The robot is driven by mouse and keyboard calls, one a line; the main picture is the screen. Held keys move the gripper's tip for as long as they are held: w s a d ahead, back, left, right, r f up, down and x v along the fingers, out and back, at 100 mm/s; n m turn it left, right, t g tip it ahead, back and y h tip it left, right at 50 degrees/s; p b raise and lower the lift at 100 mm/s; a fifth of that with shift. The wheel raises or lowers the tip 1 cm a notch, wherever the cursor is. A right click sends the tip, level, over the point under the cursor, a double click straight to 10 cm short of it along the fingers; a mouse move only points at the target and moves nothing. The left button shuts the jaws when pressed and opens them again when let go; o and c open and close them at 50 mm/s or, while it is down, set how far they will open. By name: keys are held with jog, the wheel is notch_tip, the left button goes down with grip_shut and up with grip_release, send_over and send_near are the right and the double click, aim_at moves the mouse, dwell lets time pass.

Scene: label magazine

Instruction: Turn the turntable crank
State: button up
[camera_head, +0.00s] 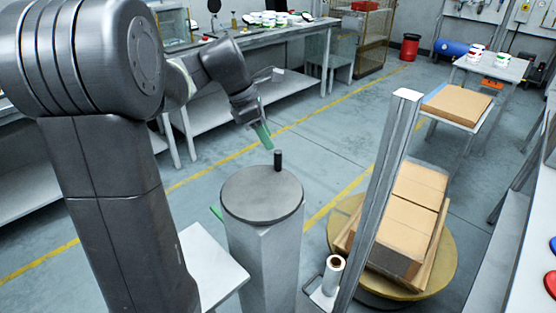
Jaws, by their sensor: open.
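The crank is a grey round disc (262,196) on top of a square grey pedestal (265,260). A short black upright handle (278,160) stands near the disc's far right edge. My gripper (264,136), with green at its fingers, hangs above and a little left of the handle, apart from it. It is open and holds nothing that I can see. The turntable (438,273) is a round yellow platform at the right, with cardboard boxes (410,205) on a wooden pallet upon it.
A metal post (385,180) rises between the crank and the turntable, with a white roll (333,274) at its foot. A workbench (285,35) runs along the back. A side table (465,108) carries a flat carton. The floor behind the crank is clear.

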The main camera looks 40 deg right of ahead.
aim_at(278, 158)
jog(key=x, duration=0.8)
jog(key=shift+d+f, duration=0.15)
jog(key=shift+f, duration=0.1)
grip_shut()
